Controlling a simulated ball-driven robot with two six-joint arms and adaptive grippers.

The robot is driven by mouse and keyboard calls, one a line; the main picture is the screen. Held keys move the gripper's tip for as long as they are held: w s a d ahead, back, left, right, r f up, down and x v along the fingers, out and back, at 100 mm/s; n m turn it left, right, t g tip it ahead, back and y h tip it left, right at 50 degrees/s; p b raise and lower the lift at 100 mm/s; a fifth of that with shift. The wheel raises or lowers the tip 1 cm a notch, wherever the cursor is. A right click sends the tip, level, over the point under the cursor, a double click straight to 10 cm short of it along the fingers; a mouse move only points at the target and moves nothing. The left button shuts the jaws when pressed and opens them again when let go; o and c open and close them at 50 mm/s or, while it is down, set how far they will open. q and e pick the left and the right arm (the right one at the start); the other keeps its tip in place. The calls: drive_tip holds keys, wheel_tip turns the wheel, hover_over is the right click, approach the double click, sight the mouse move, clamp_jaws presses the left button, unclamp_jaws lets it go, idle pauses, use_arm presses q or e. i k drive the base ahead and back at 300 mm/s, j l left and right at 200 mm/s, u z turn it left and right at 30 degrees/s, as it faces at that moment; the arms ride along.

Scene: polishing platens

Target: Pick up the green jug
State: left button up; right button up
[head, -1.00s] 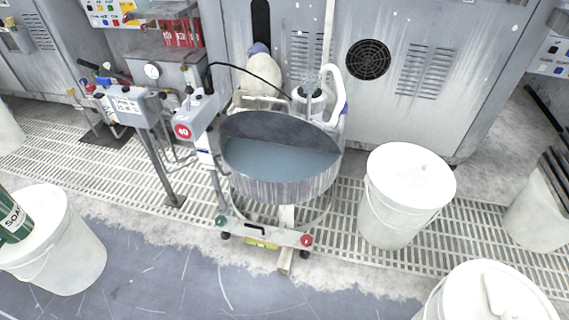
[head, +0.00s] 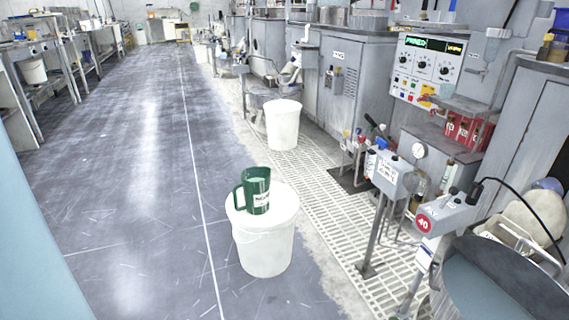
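The green jug (head: 257,190) stands upright on the lid of a white bucket (head: 264,242) near the middle of the head view. It has a white label with dark lettering on its front. Its handle points to the left. The jug is fully in sight with nothing in front of it. Neither of my grippers shows in this view.
Open grey floor (head: 130,215) lies left of the bucket. Slatted grating (head: 318,188) runs along its right side. A gauge stand (head: 391,178) and a round basin (head: 500,285) stand at right. Another white bucket (head: 283,124) stands farther back.

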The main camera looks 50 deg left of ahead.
sight(255, 184)
drive_tip(key=u, duration=1.9)
